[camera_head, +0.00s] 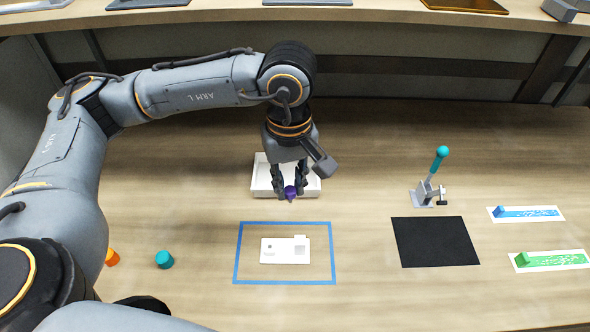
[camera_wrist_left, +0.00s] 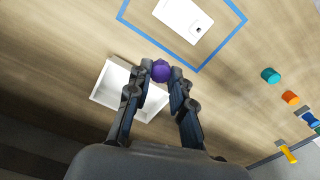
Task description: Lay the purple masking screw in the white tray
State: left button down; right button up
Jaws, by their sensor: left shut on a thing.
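The purple masking screw (camera_head: 290,192) is held between the fingertips of my left gripper (camera_head: 289,186), which is shut on it. The screw also shows in the left wrist view (camera_wrist_left: 160,71) between the two fingers (camera_wrist_left: 163,75). The white tray (camera_head: 262,178) stands on the table behind and below the gripper, and the gripper covers part of it. In the left wrist view the tray (camera_wrist_left: 105,88) lies beyond the left finger. The screw appears above the tray's front edge in the head view; its height is hard to tell. My right gripper is not in view.
A blue-outlined square (camera_head: 237,252) with a white plate (camera_head: 276,251) lies in front of the tray. Teal (camera_head: 164,260) and orange (camera_head: 112,257) pieces stand at left. The table between tray and clamp is clear.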

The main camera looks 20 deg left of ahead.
pick_arm(q)
jog(key=n, duration=0.3)
jog(key=shift+w+d+r, duration=0.15)
jog(key=shift+d+r, duration=0.1)
jog(key=n, duration=0.3)
jog(key=shift+d+r+n+p, duration=0.2)
jog(key=shift+n+p, duration=0.15)
jog(key=shift+n, duration=0.05)
jog(key=s+n, duration=0.1)
jog(key=n, duration=0.4)
jog(key=n+p, duration=0.6)
jog(key=n, duration=1.8)
send_near(286, 175)
jog(key=s+d, duration=0.1)
jog(key=d, duration=0.2)
jog(key=s+d+f, duration=0.1)
jog(key=shift+s+d, duration=0.2)
jog(key=shift+s, duration=0.15)
notch_tip(286, 175, down, 3)
jog(key=shift+p, duration=0.75)
jog(key=shift+f, duration=0.15)
